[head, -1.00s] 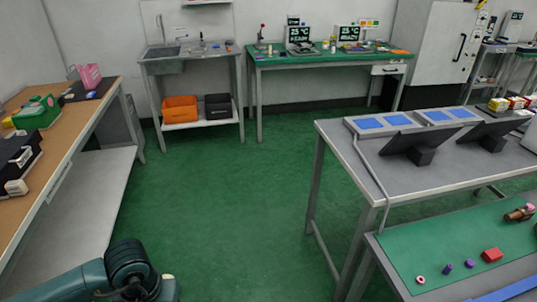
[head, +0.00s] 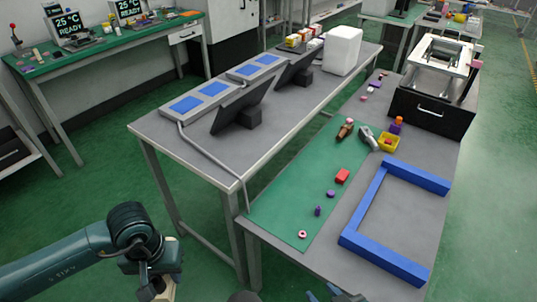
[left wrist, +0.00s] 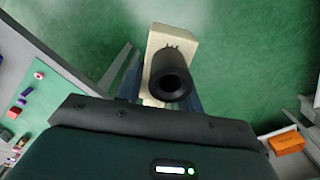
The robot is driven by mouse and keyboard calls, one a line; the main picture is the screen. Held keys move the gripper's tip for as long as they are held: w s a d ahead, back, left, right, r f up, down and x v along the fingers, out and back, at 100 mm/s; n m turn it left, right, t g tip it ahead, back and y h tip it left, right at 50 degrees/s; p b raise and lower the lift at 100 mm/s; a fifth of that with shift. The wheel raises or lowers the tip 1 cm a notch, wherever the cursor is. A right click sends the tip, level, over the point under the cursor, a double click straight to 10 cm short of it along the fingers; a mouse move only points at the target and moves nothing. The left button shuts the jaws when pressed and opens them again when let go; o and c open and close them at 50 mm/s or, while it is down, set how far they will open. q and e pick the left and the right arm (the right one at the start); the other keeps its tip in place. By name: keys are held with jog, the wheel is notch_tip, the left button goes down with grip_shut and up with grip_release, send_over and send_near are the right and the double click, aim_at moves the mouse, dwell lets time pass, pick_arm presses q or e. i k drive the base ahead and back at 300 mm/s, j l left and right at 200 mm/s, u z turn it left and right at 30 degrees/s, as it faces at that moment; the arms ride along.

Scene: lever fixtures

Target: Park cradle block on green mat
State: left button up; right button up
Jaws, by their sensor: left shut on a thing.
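My left gripper (head: 158,287) is low at the bottom left of the head view, shut on a cream block (head: 168,290), which I take for the cradle block. The block also shows between the fingers in the left wrist view (left wrist: 170,36), with a dark round tube in front of part of it. It is held over the floor, away from the tables. The green mat (head: 290,212) lies on the lower grey table to the right, and shows at the left of the wrist view (left wrist: 42,92). Part of my right gripper (head: 338,294) shows at the bottom edge, mostly cut off.
On the mat are a pink ring (head: 302,234), purple pieces and a red block (head: 342,176). A blue U-shaped frame (head: 385,262) lies beside it on the grey top. The higher table (head: 165,125) with dark stands adjoins behind. The mat's near part has bare room.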

aim_at(313, 170)
jog(key=i+z, duration=0.15)
jog(key=z, duration=0.3)
jog(key=i+j+z, duration=0.1)
jog(key=z, duration=0.35)
jog(key=i+j+z, duration=0.15)
jog(key=z, duration=0.3)
jog(key=i+j+z, duration=0.3)
jog(key=z, duration=0.15)
jog(key=i, duration=0.05)
